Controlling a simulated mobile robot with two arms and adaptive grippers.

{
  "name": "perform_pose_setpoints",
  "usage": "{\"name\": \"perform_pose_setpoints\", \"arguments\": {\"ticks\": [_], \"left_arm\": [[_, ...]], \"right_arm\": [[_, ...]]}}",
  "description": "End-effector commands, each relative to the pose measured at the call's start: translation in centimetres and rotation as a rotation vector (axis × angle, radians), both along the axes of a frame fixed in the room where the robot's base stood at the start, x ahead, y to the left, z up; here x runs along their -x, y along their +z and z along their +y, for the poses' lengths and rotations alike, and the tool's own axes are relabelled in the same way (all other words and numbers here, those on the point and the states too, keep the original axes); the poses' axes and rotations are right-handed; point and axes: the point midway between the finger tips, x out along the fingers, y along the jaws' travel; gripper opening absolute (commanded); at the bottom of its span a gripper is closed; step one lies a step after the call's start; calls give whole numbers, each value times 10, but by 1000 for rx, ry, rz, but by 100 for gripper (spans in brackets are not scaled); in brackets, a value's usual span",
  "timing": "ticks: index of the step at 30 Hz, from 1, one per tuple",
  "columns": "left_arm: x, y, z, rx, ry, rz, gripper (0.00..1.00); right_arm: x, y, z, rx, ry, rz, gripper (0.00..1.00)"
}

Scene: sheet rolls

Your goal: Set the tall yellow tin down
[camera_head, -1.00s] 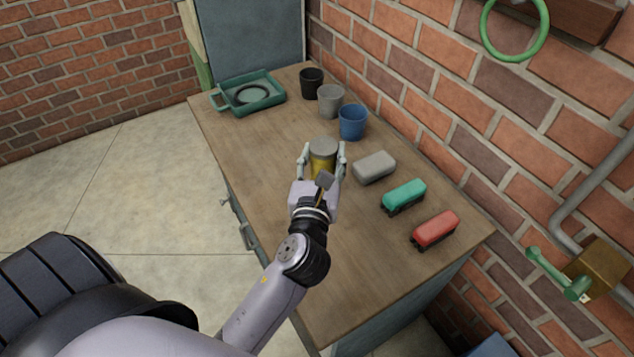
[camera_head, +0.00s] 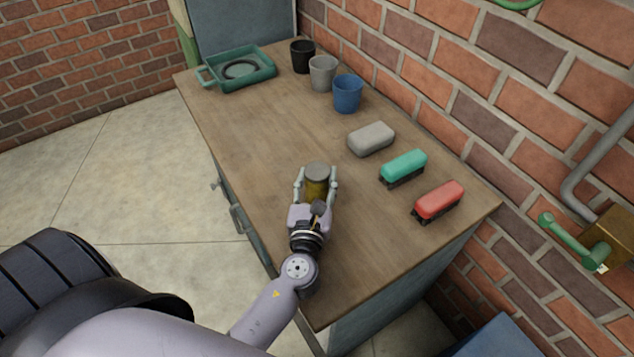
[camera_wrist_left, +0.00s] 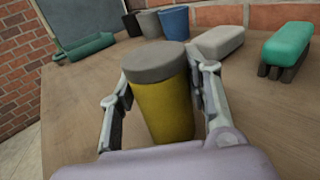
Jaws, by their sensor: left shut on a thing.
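The tall yellow tin (camera_head: 316,187) has a grey lid and is upright between the fingers of my left gripper (camera_head: 316,183), over the middle of the wooden table (camera_head: 255,135). In the left wrist view the tin (camera_wrist_left: 163,105) fills the middle, with a finger of the left gripper (camera_wrist_left: 163,95) on each side, shut on it. The tin's lower end is hidden by my palm, so I cannot tell whether it touches the table. My right gripper is not in view.
Behind the tin stand blue (camera_head: 348,94), grey (camera_head: 323,73) and black (camera_head: 303,56) cups. Grey (camera_head: 371,138), green (camera_head: 403,167) and red (camera_head: 438,201) blocks lie to the right. A green tray (camera_head: 238,70) sits far left. The table around the tin is clear.

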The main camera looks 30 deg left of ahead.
Motion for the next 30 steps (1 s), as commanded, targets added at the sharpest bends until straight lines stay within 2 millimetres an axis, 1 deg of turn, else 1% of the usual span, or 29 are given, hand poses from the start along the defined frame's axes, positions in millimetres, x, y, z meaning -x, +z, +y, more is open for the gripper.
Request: {"name": "perform_pose_setpoints", "arguments": {"ticks": [6, 10, 11, 19, 20, 27, 30], "left_arm": [[0, 2, 0, 0, 0, -4, 4], [0, -2, 0, -1, 0, -3, 4], [0, -3, 0, 0, 0, -1, 45], [0, -2, 0, 0, 0, -1, 63], [0, -2, 0, 1, 0, -1, 64], [0, -2, 0, 1, 0, -1, 64], [0, 2, 0, 1, 0, -1, 64]], "right_arm": [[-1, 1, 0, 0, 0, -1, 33], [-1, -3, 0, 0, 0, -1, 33], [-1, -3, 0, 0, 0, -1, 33], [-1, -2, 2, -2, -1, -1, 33], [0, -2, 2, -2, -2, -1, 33], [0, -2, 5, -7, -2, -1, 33], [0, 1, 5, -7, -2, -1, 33]]}}
